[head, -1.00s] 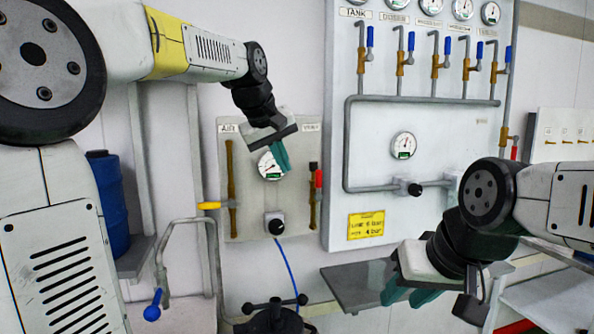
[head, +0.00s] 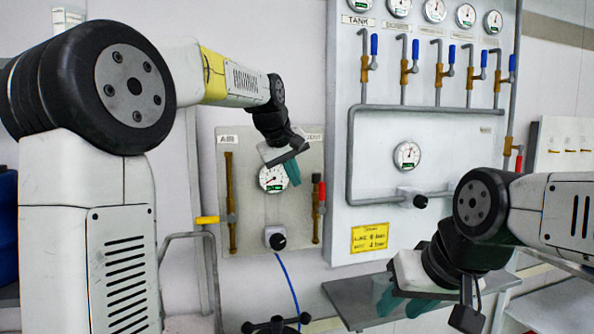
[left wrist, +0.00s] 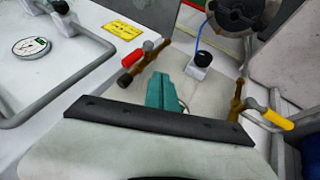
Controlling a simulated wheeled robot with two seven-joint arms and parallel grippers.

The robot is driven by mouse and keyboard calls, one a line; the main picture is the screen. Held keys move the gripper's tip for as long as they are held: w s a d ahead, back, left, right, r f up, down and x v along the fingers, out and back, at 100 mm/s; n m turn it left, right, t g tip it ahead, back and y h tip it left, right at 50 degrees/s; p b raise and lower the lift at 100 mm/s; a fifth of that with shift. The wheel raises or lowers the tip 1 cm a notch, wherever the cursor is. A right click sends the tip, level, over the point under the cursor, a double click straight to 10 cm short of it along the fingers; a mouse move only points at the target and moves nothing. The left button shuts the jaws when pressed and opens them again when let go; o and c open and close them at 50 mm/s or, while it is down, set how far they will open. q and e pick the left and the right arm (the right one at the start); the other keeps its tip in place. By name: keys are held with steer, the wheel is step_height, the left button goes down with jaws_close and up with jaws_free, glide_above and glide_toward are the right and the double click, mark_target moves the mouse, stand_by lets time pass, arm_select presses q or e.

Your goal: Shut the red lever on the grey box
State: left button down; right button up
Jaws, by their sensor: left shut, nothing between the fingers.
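The grey box (head: 250,238) is a flat panel on the wall with "AIR" and "VENT" labels. Its red lever (head: 322,193) stands upright beside the brass pipe on the right side; it also shows in the left wrist view (left wrist: 131,58). My left gripper (head: 293,174) is shut and empty, in front of the panel between the round gauge (head: 270,181) and the red lever, apart from the lever. Its teal fingers (left wrist: 161,92) point at the panel in the left wrist view. My right gripper (head: 402,302) looks open and empty, lower right, away from the box.
A yellow lever (head: 208,219) sticks out sideways at the box's left pipe. A black knob (head: 277,241) with a blue hose is below the gauge. A larger white panel (head: 455,140) with pipes and blue-handled valves stands to the right. A grey shelf (head: 345,297) is below it.

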mark_target(322, 197)
arm_select(q)
steer(key=w+d+f, duration=0.4)
steer(key=shift+w+d, duration=0.35)
steer(key=shift+w, duration=0.05)
